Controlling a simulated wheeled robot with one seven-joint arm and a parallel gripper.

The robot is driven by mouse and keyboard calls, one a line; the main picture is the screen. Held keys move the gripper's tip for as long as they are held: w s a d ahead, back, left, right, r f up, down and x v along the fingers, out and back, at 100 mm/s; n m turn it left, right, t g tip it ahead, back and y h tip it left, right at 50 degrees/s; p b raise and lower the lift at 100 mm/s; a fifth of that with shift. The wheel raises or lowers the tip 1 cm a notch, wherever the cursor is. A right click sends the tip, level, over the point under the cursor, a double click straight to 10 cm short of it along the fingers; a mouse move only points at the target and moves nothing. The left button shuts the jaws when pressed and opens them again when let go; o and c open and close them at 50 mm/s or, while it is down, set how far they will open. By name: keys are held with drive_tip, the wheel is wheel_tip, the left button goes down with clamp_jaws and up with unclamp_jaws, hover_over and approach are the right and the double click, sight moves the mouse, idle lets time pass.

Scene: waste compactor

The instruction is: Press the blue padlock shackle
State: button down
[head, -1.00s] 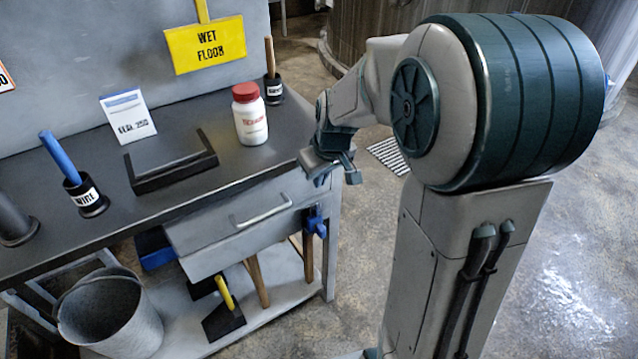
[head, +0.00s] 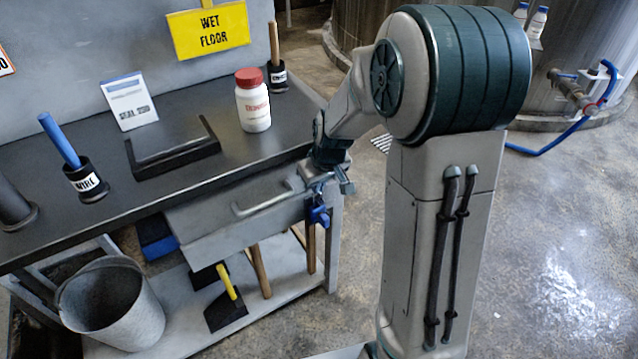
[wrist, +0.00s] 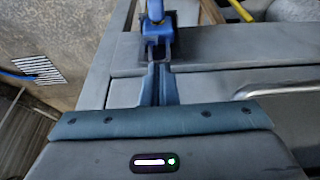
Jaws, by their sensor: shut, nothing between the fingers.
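The blue padlock (head: 319,215) hangs at the right end of the drawer front, under the workbench top. It also shows at the top of the wrist view (wrist: 156,27), just beyond my fingertips. My gripper (head: 345,184) is above and close to the padlock in the head view. In the wrist view my gripper (wrist: 160,68) has its fingers together, empty, pointing toward the padlock. I cannot tell whether the fingertips touch it. The state of the shackle is too small to make out.
The drawer (head: 225,228) has a metal handle (head: 262,203) left of the padlock. The workbench (head: 240,160) carries a red-capped bottle (head: 253,105) and holders. A bucket (head: 112,310) and brushes are on the lower shelf. The floor at right is open; a blue hose (head: 555,150) lies farther back.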

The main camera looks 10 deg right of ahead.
wheel_tip(320, 180, down, 3)
drive_tip(key=shift+r+b, duration=0.15)
drive_tip(key=shift+b, duration=0.75)
drive_tip(key=shift+s+r, duration=0.1)
drive_tip(key=a+p+v, duration=0.1)
drive_tip(key=p+v, duration=0.5)
drive_tip(key=v, duration=0.4)
drive_tip(key=shift+d+p, duration=0.4)
drive_tip(key=shift+d, duration=0.05)
drive_tip(key=s+r+m+h+p, duration=0.1)
drive_tip(key=s+r+m+p, duration=0.3)
drive_tip(key=s+r+p, duration=0.7)
drive_tip(key=s+r, duration=0.8)
drive_tip(key=r, duration=0.1)
drive_tip(key=shift+s+r, duration=0.25)
drive_tip(key=shift+s, duration=0.1)
